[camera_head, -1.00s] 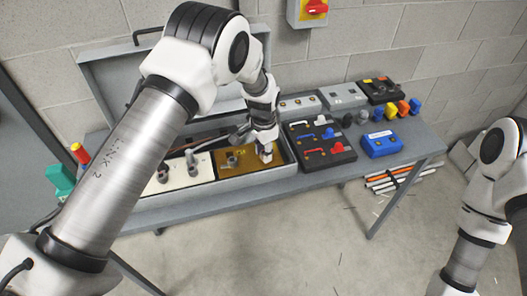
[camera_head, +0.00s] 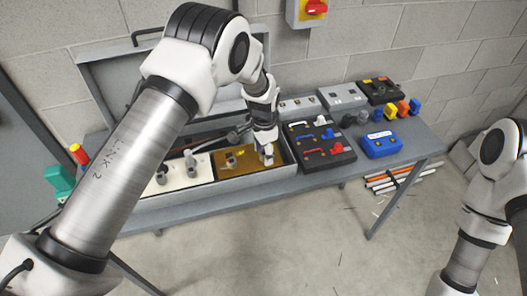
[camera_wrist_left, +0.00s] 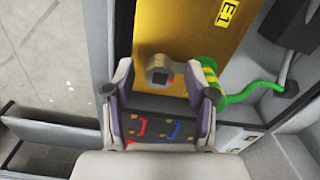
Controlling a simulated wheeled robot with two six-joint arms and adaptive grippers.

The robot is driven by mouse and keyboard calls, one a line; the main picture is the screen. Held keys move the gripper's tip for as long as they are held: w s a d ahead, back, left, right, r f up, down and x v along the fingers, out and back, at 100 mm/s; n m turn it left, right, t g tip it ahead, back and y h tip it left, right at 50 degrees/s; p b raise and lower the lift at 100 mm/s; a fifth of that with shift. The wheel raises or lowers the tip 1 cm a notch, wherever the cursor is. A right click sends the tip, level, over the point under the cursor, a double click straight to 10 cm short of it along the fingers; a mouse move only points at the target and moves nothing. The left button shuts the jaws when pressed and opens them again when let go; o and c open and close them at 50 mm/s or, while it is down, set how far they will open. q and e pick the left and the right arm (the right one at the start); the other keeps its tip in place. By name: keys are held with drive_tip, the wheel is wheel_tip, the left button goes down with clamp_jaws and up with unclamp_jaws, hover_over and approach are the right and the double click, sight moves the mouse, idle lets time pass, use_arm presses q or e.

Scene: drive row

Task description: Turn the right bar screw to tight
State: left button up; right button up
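The brass bar (camera_head: 240,168) lies in the right part of the long grey box and carries a yellow E1 label in the left wrist view. A grey round screw (camera_wrist_left: 160,68) with a dark square socket stands at its end. My left gripper (camera_wrist_left: 160,90) is open, with its fingertips apart on either side of the screw and gaps showing. In the head view my left gripper (camera_head: 266,150) is down over the bar's right end. A green-yellow wire (camera_wrist_left: 240,93) runs beside the right finger. Another bar fitting (camera_head: 231,160) stands to the left. My right gripper is out of view.
The grey box wall (camera_head: 292,165) is close to the right of my left gripper. A black panel with coloured levers (camera_head: 322,143) stands beside it, and a blue box (camera_head: 381,144) farther right. The raised lid (camera_head: 100,75) is behind my left arm.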

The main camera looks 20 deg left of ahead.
use_arm(q)
wheel_tip(320, 180, up, 12)
idle(0.5)
idle(0.3)
